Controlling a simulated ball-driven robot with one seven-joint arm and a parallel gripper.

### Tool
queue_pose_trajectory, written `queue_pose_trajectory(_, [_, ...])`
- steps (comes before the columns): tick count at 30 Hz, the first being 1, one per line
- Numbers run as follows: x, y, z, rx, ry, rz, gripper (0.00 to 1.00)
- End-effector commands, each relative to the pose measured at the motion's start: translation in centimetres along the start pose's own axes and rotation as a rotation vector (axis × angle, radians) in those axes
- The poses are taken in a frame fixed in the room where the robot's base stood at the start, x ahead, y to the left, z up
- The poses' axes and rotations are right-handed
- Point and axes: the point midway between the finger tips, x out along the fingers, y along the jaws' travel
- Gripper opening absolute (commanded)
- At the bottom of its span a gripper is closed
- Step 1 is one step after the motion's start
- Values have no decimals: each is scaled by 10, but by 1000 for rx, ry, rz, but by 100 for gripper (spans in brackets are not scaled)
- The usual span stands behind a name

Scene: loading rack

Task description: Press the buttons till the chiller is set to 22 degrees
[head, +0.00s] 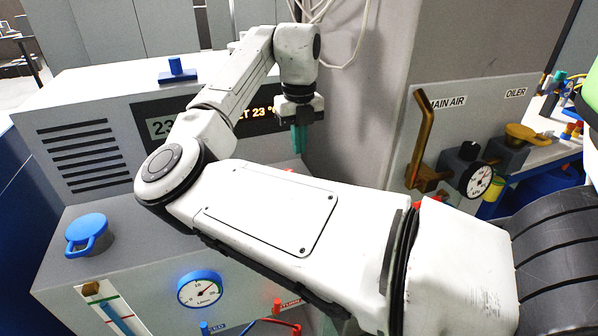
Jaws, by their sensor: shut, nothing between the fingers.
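The chiller (90,128) is a grey box with a vented front at the left. Its dark display strip (180,108) shows a "23" at the left and lit amber text reading "ET 23 °" at the right; my arm hides the middle. My gripper (300,146), with teal fingers, is shut and empty. It points down in front of the right end of the display, near the chiller's right edge. I see no buttons clearly; my arm and gripper cover that part of the front. I cannot tell whether the fingertips touch anything.
A blue knob (177,70) sits on the chiller's top. Below are a blue-handled valve (87,232) and a blue-rimmed gauge (200,289). At right, a grey panel labelled "MAIN AIR" carries a brass lever (421,135) and a black gauge (479,182). A grey pillar stands behind my gripper.

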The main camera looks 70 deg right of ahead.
Motion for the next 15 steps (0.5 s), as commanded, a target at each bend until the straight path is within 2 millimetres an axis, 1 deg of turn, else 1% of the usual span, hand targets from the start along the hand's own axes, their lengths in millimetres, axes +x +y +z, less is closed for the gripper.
queue_pose_trajectory(5, [24,1,-1,-2,3,0,0])
queue_pose_trajectory(15, [90,0,-1,-1,2,0,0])
